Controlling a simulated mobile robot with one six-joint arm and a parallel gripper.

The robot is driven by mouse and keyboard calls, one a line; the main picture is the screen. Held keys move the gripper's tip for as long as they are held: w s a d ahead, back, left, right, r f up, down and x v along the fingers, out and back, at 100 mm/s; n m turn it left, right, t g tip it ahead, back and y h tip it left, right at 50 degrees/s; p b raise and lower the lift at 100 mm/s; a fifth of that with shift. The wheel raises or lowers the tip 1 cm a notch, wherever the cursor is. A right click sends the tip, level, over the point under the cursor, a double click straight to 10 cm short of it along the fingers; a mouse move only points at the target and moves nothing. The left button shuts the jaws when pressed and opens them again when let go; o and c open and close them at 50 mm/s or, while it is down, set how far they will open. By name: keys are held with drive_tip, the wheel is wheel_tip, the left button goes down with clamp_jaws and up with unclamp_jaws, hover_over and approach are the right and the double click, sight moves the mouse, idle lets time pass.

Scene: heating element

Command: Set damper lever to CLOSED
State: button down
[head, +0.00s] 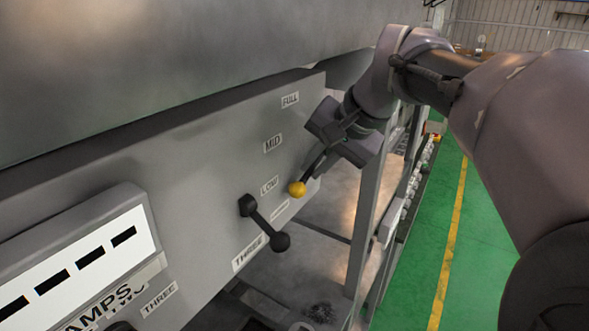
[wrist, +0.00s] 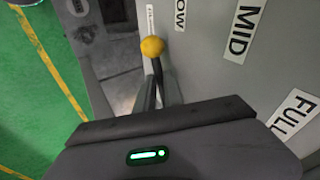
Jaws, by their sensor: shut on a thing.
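The damper lever has a yellow ball knob (head: 297,188) and a dark shaft. Its knob sits just right of the LOW label (head: 269,185) on the grey panel, between LOW and a lower label (head: 280,210) too small to read. My gripper (head: 313,168) is shut on the lever's shaft behind the knob. In the wrist view the yellow knob (wrist: 152,47) stands out past the fingertips of my gripper (wrist: 157,88), with the dark shaft between them. The lever's pivot is hidden.
MID (head: 272,143) and FULL (head: 290,100) labels run up the panel. A black double-knobbed handle (head: 264,222) stands close by at lower left, above a THREE label. A metal frame post (head: 367,215) stands right of the panel. Green floor (head: 440,220) lies open beyond.

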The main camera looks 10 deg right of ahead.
wheel_tip(320, 180, down, 2)
drive_tip(key=t+h+b, duration=0.1)
drive_tip(key=b, duration=0.5)
drive_tip(key=shift+f+n+t+h, duration=0.15)
drive_tip(key=shift+n+t+h, duration=0.15)
drive_tip(key=shift+n+t, duration=0.1)
drive_tip(key=c, duration=1.7)
unclamp_jaws()
drive_tip(key=shift+w+d, duration=0.1)
drive_tip(key=shift+w, duration=0.05)
